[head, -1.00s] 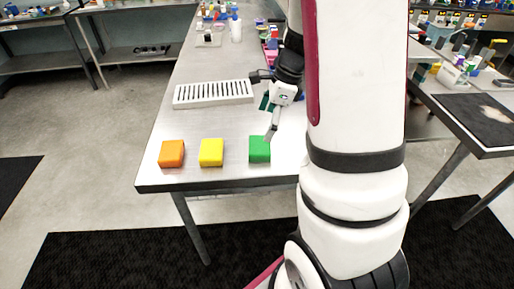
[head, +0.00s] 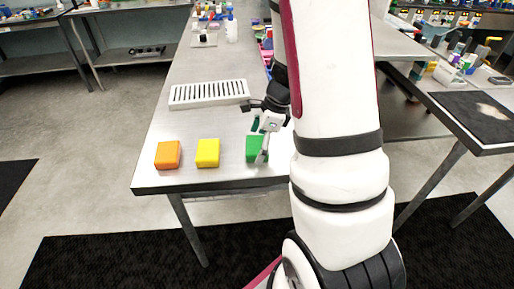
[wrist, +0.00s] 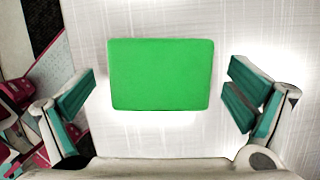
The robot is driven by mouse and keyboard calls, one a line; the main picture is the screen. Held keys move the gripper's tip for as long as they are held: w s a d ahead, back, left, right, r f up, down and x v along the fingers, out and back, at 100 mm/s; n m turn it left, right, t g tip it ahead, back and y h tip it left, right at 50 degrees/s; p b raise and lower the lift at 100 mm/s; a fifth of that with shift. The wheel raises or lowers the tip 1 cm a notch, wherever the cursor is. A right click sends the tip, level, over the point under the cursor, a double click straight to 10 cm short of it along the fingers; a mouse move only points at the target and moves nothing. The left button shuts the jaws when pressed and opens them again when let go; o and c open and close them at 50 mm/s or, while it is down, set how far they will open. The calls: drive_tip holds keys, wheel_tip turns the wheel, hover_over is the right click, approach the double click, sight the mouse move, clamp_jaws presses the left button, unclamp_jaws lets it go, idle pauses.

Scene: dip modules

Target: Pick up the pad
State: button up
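A green block (head: 251,147) stands near the front edge of the metal table, partly covered by my gripper (head: 262,148). In the wrist view the same green block (wrist: 160,74) lies between the two finger pads of my gripper (wrist: 162,103), with bare table showing on both sides. My gripper is open and holds nothing. A yellow block (head: 208,153) and an orange block (head: 167,155) stand in a row to the left. I cannot tell from the looks alone which thing the word pad means.
A white slotted rack (head: 209,93) lies behind the blocks. Bottles and small items stand at the table's far end. Pink and red items sit along its right edge. The table (head: 222,125) is clear between the rack and the blocks.

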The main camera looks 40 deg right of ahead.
sight(254, 144)
drive_tip(key=c, duration=0.9)
drive_tip(key=shift+r, duration=0.15)
drive_tip(key=shift+r, duration=0.6)
wheel_tip(254, 144, up, 2)
drive_tip(key=shift+r, duration=0.1)
drive_tip(key=shift+s+a+r+p, duration=0.35)
drive_tip(key=shift+s+p, duration=0.3)
drive_tip(key=shift+s, duration=2)
drive_tip(key=shift+s+a+r+p, duration=0.15)
drive_tip(key=shift+s+a+p, duration=0.4)
drive_tip(key=shift+s, duration=2.1)
drive_tip(key=shift+s+a+r+p, duration=0.25)
drive_tip(key=shift+s+p, duration=0.55)
drive_tip(key=shift+s, duration=1.85)
drive_tip(key=shift+o, duration=0.5)
